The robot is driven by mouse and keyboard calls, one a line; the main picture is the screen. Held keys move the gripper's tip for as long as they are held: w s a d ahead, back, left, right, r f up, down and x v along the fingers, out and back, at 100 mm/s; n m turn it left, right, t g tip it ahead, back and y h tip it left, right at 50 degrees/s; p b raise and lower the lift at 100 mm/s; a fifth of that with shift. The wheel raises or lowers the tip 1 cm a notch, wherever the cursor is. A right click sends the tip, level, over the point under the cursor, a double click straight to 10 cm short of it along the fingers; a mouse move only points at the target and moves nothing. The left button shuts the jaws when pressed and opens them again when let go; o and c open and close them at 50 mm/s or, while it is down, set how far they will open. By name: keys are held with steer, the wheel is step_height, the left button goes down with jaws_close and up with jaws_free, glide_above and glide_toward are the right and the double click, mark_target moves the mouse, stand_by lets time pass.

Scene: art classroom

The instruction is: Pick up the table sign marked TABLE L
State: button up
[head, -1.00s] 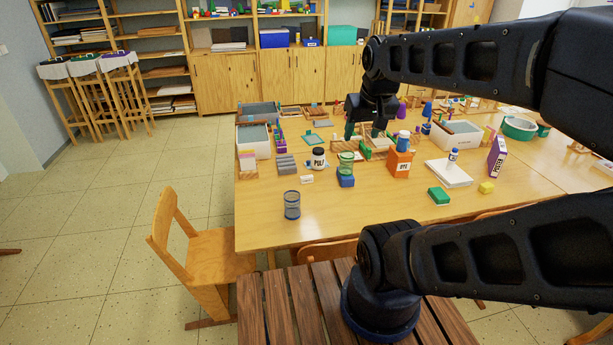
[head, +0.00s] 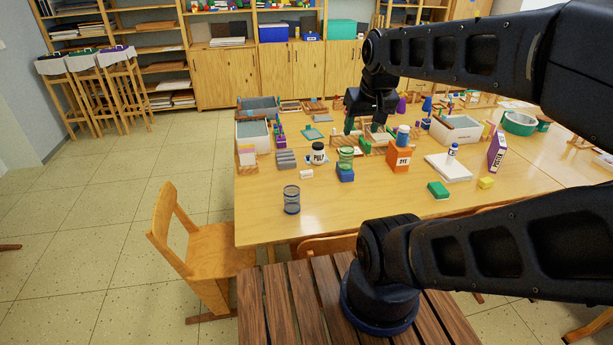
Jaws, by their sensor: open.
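No sign with readable TABLE L lettering shows in the head view; the lettering on the table is too small to tell. A small white block (head: 306,174) lies near the table's left front, and I cannot tell whether it bears any marking. My gripper (head: 364,128) is open and points down over the back middle of the table, above or just behind a wooden tray (head: 372,150). Nothing shows between its fingers. My arm crosses the right side of the view and hides part of the table there.
On the table (head: 255,215) stand a glass jar (head: 292,200), a black-and-white PULP jar (head: 318,154), an orange DYE box (head: 399,158), a green cup on a blue block (head: 346,172) and a purple box (head: 496,152). A chair (head: 205,250) stands at left. The front strip is mostly clear.

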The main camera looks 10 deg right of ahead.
steer(key=shift+c, duration=1)
steer(key=n+g+h, duration=0.4)
steer(key=n+h, duration=0.1)
steer(key=n, duration=1.4)
glide_above(306, 174)
steer(key=w+a, duration=0.1)
steer(key=a, duration=0.4)
step_height(306, 174, down, 35)
steer(key=shift+y, duration=0.3)
steer(key=x, duration=1.1)
steer(key=shift+s+d+r, duration=0.1)
steer(key=shift+s+d, duration=0.15)
steer(key=shift+d, duration=0.1)
jaws_close()
